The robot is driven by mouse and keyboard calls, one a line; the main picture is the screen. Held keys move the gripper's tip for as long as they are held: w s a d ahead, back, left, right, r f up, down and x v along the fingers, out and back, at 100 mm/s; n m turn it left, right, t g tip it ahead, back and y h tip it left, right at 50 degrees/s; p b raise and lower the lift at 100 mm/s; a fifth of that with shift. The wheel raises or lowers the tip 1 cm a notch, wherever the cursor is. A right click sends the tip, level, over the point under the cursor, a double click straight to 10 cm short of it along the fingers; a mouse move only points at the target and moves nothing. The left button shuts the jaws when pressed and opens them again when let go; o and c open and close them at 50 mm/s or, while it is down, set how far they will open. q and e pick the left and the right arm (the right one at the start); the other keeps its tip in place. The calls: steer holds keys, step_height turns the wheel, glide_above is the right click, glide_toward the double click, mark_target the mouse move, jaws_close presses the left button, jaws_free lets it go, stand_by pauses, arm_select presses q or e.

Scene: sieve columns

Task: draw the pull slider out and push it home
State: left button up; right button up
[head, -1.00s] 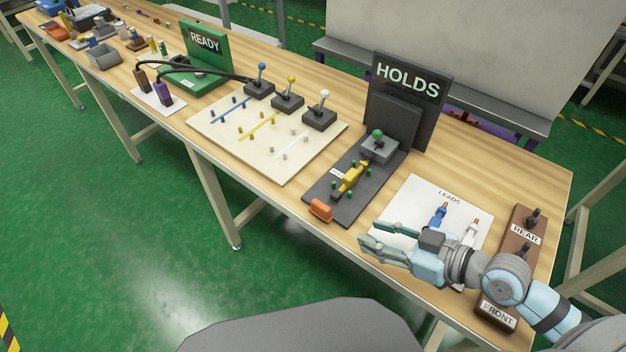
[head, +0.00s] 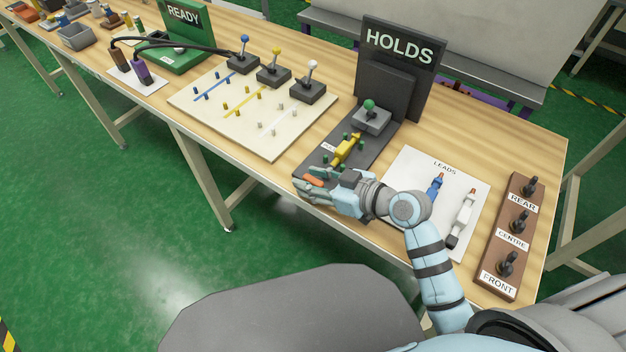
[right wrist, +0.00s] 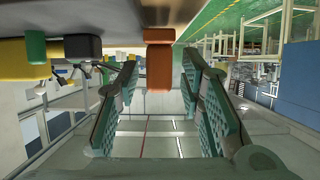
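An orange block (head: 314,181), which looks like the slider's handle, sits at the front end of the dark base plate (head: 357,165) of the HOLDS station. My right gripper (head: 304,185) is at that front end, with its fingers around the block. In the right wrist view, the orange block (right wrist: 158,62) lies between the open fingers (right wrist: 159,78), with a gap on each side. A yellow piece (head: 347,150) lies behind it on the plate among green pegs. The label beside it is partly hidden. My left gripper is not in view.
The upright HOLDS sign (head: 401,60) and a grey block with a green-knobbed lever (head: 371,118) stand behind. The white LEADS mat (head: 409,165) with blue and white leads is to the right, near a brown switch block (head: 511,245). A cream peg board (head: 240,135) lies left.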

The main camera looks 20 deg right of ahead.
jaws_close()
